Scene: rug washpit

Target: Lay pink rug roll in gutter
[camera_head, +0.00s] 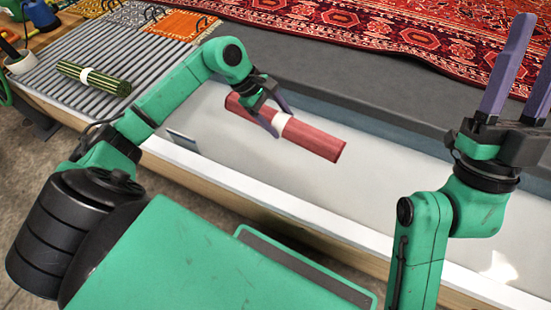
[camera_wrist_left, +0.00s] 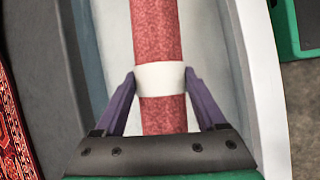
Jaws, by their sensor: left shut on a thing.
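The pink rug roll (camera_head: 318,140) is a reddish-pink cylinder with a white band round its middle. My left gripper (camera_head: 277,117) is shut on it at the band. The left wrist view shows the fingers (camera_wrist_left: 161,76) on both sides of the band, with the roll (camera_wrist_left: 156,28) running lengthwise between them. The roll is over the long pale gutter (camera_head: 405,185), roughly along its length. I cannot tell whether its underside touches the gutter floor. My right gripper (camera_head: 522,72) is raised at the right edge, its fingers apart and empty.
A green striped roll (camera_head: 93,79) with a white band lies on the grey ribbed rack (camera_head: 110,48) at the left. A patterned red rug (camera_head: 400,35) lies beyond the gutter's dark far edge. A white pot (camera_head: 21,63) stands at far left. The gutter right of the roll is clear.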

